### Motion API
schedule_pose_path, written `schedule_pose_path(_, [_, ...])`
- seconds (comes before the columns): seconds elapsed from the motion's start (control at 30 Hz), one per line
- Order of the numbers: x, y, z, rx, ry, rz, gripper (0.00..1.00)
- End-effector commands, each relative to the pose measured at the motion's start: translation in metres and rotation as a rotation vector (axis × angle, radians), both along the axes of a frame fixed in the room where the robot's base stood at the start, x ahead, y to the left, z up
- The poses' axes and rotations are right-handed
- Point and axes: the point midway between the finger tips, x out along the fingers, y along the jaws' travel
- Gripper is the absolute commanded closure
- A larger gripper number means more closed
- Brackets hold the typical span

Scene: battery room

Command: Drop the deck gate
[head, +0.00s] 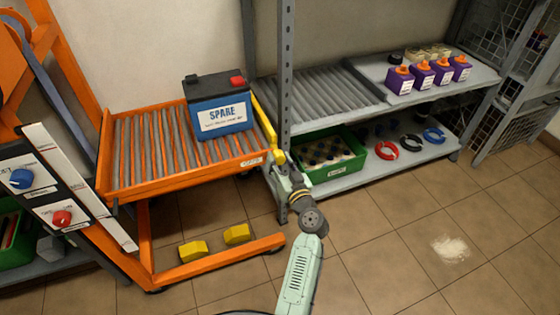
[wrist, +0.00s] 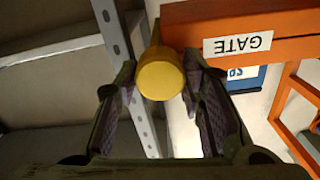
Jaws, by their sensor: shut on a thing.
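The yellow deck gate (head: 264,122) runs along the right edge of the orange roller deck (head: 105,165), between the deck and the grey rack. Its rounded yellow end (wrist: 160,78) is between the two fingers of my gripper in the wrist view (wrist: 160,100). My gripper (head: 281,162) is shut on this end at the deck's front right corner. A white GATE label (wrist: 237,45) is on the orange frame beside it. The blue battery marked SPARE (head: 220,117) stands upright on the rollers, close to the gate. My fingers partly hide the gate's near end in the head view.
The rack's roller shelf (head: 325,95) lies beyond the gate. Purple bottles (head: 422,75) stand on the upper shelf; a green crate (head: 335,180) is below. Yellow blocks (head: 194,250) lie under the deck. White powder (head: 450,248) marks the open floor.

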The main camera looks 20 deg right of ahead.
Motion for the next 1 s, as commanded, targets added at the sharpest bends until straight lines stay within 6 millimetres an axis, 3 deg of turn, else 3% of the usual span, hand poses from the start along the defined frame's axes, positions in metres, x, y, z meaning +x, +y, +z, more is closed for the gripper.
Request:
schedule_pose_path(0.37, [0.0003, 0.0009, -0.0008, 0.188, 0.005, 0.002, 0.92])
schedule_pose_path(1.0, [0.0, -0.0005, 0.0004, 0.79, 0.027, 0.0, 0.92])
